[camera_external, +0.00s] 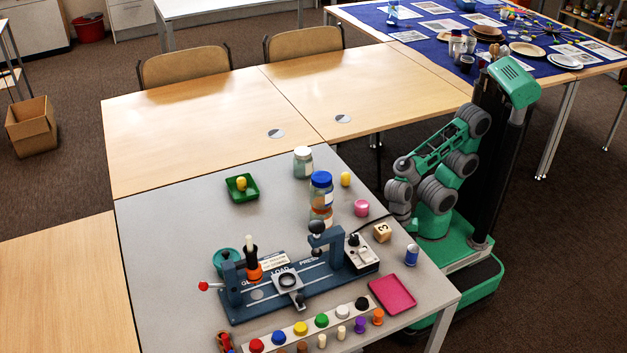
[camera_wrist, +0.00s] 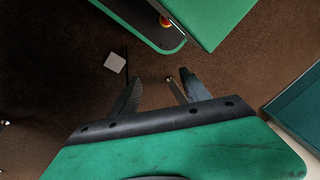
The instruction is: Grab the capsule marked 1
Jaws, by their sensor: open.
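Two small yellow rounded pieces that look like capsules stand out in the external view. One yellow piece (camera_external: 241,183) sits in a small green tray (camera_external: 243,195); the other yellow piece (camera_external: 346,179) stands on the grey table right of the jars. No number 1 is readable on either. My gripper (camera_wrist: 158,85) is open and empty in the wrist view, pointing over brown carpet. In the external view my arm is folded beside the table's right edge, apart from both pieces; its fingers are not clear there.
A blue-lidded jar (camera_external: 321,187) and a white-lidded jar (camera_external: 303,162) stand near the yellow pieces. A dark blue press fixture (camera_external: 262,303), pink tray (camera_external: 393,294), pink jar (camera_external: 361,208), wooden block marked 3 (camera_external: 382,232) and blue can (camera_external: 411,255) occupy the front.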

